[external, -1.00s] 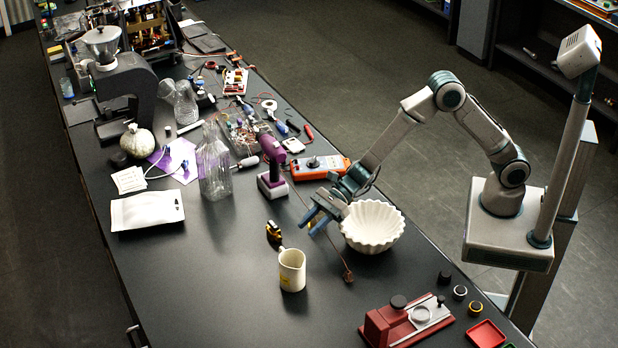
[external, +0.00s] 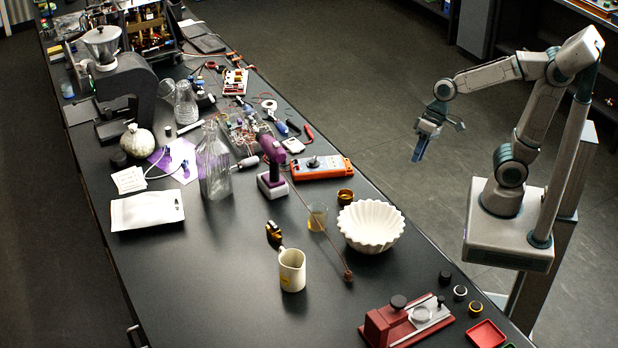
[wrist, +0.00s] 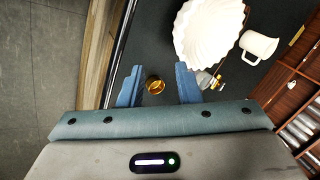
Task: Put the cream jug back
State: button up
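The cream jug (external: 292,271) stands upright on the black bench, in front and to the left of the white fluted bowl (external: 371,226). The jug also shows in the wrist view (wrist: 260,45), to the right of the bowl (wrist: 205,32). My gripper (external: 421,150) is raised beyond the bench's right edge, well away from the jug. In the wrist view my gripper's blue fingers (wrist: 159,72) are spread apart with nothing held. A small amber cup (wrist: 155,85) shows between them, but it stands on the bench below.
A glass beaker (external: 317,217) and the amber cup (external: 345,197) stand by the bowl. A thin rod (external: 322,236) lies across the bench. A small dark-and-yellow item (external: 274,234) is just behind the jug. A red device (external: 405,320) sits front right. Bench left of the jug is clear.

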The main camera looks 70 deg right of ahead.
jog(key=s+d+n+h, duration=0.3)
jog(key=s+d, duration=0.4)
jog(key=d, duration=0.3)
jog(key=shift+d+f+t+h, duration=0.15)
jog(key=shift+f+t+h, duration=0.15)
jog(key=shift+h, duration=0.4)
